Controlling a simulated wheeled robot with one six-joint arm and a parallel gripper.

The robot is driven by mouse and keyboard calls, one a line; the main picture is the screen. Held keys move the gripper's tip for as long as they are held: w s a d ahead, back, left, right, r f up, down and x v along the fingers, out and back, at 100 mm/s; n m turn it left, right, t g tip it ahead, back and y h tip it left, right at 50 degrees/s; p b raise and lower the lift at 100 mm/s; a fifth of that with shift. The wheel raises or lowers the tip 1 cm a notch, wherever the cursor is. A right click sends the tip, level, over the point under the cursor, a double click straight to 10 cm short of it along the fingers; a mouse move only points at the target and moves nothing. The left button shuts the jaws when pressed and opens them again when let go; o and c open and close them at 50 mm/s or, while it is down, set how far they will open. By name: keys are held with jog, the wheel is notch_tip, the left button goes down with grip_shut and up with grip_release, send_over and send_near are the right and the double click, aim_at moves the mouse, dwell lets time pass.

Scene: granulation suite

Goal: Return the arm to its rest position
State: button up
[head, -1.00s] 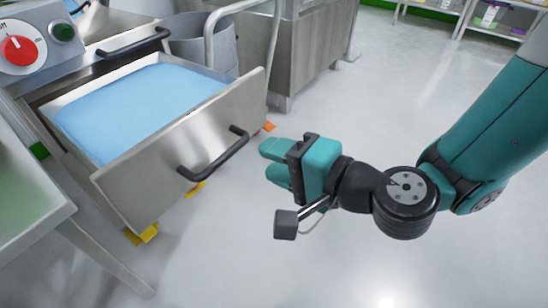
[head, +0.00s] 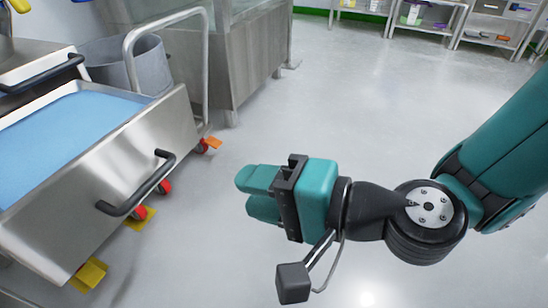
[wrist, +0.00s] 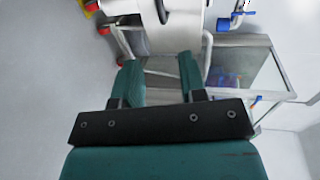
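My gripper (head: 247,194) is teal with a black bracket and hangs in free air over the grey floor, pointing left in the head view. In the wrist view its two teal fingers (wrist: 159,66) stand apart with nothing between them, so it is open and empty. My arm is bent and comes in from the right edge of the head view.
Shelves (head: 425,22) line the far wall. The floor (head: 330,115) around the gripper is clear.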

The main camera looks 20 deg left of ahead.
jog(key=d+r+n+g+h+p, duration=0.1)
jog(key=d+r+n+h+p, duration=0.35)
jog(key=d+r+p, duration=0.6)
jog(key=d+r+n+g+h+p, duration=0.1)
jog(key=d+r+n+h+p, duration=0.55)
jog(key=d, duration=0.65)
notch_tip(320, 180, up, 39)
jog(key=s+m+p, duration=0.1)
jog(key=m+p, duration=0.1)
jog(key=p, duration=3.3)
jog(key=shift+d+f+m, duration=0.15)
jog(key=shift+d+m, duration=0.15)
jog(key=shift+d, duration=0.05)
jog(key=shift+s, duration=0.1)
